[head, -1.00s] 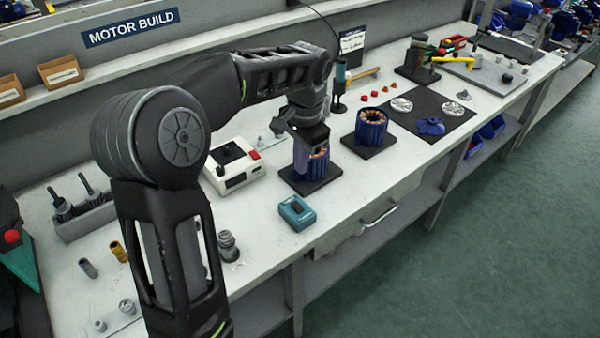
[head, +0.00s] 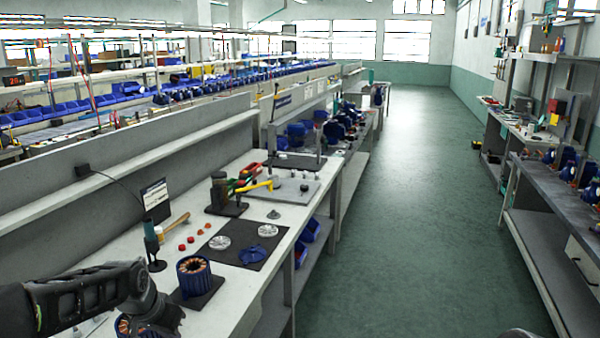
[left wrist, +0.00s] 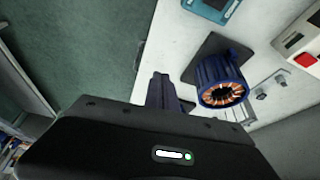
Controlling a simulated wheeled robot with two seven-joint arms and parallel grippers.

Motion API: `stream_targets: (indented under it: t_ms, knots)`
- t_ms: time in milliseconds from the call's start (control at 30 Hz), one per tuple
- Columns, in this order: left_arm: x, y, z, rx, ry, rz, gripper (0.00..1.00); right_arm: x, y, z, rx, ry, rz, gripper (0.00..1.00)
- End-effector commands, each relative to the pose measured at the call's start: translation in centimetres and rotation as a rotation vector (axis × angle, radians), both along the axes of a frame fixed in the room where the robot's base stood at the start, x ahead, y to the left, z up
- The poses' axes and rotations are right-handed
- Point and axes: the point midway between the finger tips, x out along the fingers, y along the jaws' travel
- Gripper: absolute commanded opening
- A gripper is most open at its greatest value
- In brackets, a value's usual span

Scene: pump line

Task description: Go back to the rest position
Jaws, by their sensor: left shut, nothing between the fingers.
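My left gripper (head: 158,328) is at the lower left of the head view, low over the bench's near end. Its fingers (left wrist: 165,92) show shut and empty in the left wrist view. Beside them stands a blue motor stator with copper windings (left wrist: 222,90) on a black plate (left wrist: 205,55). In the head view this stator (head: 124,326) is mostly hidden behind my gripper and cut by the frame's bottom edge. A second blue stator (head: 194,279) stands upright on its own black plate, to the right of my gripper and apart from it. My right gripper is not in view.
The bench (head: 225,303) also holds a black mat (head: 232,252) with light discs and a blue part, and a press (head: 222,195). A teal box (left wrist: 212,8) and a white box with a red button (left wrist: 300,45) are near. The green aisle floor (head: 420,220) is clear.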

Motion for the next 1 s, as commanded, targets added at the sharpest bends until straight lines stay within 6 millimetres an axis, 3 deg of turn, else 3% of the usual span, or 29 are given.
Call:
stream_targets:
  t_ms: [33,167,267,433,600,700,800,1000]
  knots:
    - [0.0,-2.7,-3.7,-0.053,-0.01,0.008,0.0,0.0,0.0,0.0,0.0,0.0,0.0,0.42]
    - [-1.6,-9.2,-12.3,-0.195,-0.037,0.075,0.0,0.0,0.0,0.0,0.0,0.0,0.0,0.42]
    - [-5.4,-13.4,-18.4,-0.281,-0.012,0.142,0.0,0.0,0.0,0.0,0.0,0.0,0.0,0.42]
    - [-15.3,-18.6,-26.4,-0.359,0.108,0.241,0.0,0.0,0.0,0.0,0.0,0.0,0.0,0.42]
    - [-24.8,-21.5,-30.3,-0.374,0.272,0.265,0.0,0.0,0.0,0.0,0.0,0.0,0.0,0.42]
    - [-28.2,-22.4,-31.2,-0.376,0.348,0.255,0.0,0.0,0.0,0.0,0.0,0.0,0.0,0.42]
    - [-29.7,-23.0,-31.9,-0.378,0.387,0.251,0.0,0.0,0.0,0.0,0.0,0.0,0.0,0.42]
    - [-29.9,-22.9,-32.0,-0.378,0.393,0.252,0.0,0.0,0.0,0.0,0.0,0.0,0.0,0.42]
